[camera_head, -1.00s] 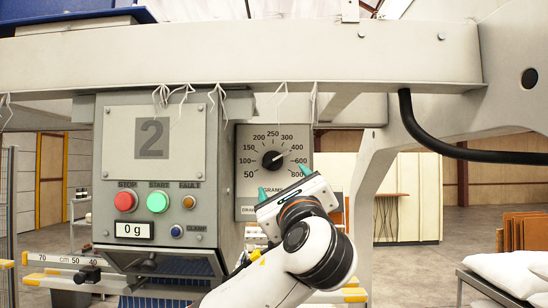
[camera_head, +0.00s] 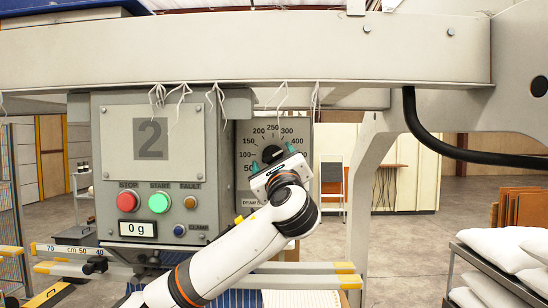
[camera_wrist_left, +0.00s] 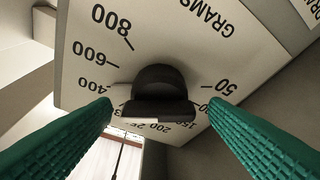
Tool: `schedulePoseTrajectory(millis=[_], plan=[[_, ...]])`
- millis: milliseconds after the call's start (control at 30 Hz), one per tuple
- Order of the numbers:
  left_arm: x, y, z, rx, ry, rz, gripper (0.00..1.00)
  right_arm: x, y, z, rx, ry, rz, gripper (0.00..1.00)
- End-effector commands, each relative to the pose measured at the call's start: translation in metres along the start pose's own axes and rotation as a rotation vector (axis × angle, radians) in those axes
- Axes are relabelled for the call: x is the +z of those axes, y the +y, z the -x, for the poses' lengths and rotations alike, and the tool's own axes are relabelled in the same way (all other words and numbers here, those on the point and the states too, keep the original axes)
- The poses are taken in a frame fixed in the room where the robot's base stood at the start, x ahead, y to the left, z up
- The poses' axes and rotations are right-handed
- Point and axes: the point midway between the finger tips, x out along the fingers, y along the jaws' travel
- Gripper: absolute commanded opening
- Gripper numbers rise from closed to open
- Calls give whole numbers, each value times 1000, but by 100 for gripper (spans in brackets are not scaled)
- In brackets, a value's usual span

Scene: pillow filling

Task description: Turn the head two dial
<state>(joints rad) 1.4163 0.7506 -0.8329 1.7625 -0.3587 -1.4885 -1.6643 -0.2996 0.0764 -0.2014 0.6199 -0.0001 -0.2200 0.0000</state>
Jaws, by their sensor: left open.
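The dial plate (camera_head: 298,135) is grey with printed gram numbers and hangs right of the panel marked 2 (camera_head: 151,137). Its black knob (camera_head: 271,153) is partly hidden by my left gripper (camera_head: 272,160) in the head view. In the left wrist view the knob (camera_wrist_left: 158,92) sits between the two green fingers of my left gripper (camera_wrist_left: 160,108), with a gap on each side. The fingers are open and do not visibly touch it. The number nearest the pointer cannot be made out. My right gripper is not in view.
The panel has a red stop button (camera_head: 128,201), a green start button (camera_head: 159,202) and a display (camera_head: 137,229) reading 0 g. A grey beam (camera_head: 250,50) crosses above. White pillows (camera_head: 500,245) lie on a rack at the right.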

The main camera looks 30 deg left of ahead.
Motion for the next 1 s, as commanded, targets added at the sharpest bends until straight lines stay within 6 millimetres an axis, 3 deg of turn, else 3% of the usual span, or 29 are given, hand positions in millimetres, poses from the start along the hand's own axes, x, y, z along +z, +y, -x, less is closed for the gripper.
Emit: schedulePoseTrajectory(millis=[100,367,667,1000], plan=[[0,0,0,0,0,0,66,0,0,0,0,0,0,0],[0,0,0,0,0,0,24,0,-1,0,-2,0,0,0],[1,0,1,-16,0,40,24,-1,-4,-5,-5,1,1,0],[2,2,2,-97,-3,234,24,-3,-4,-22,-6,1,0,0]])
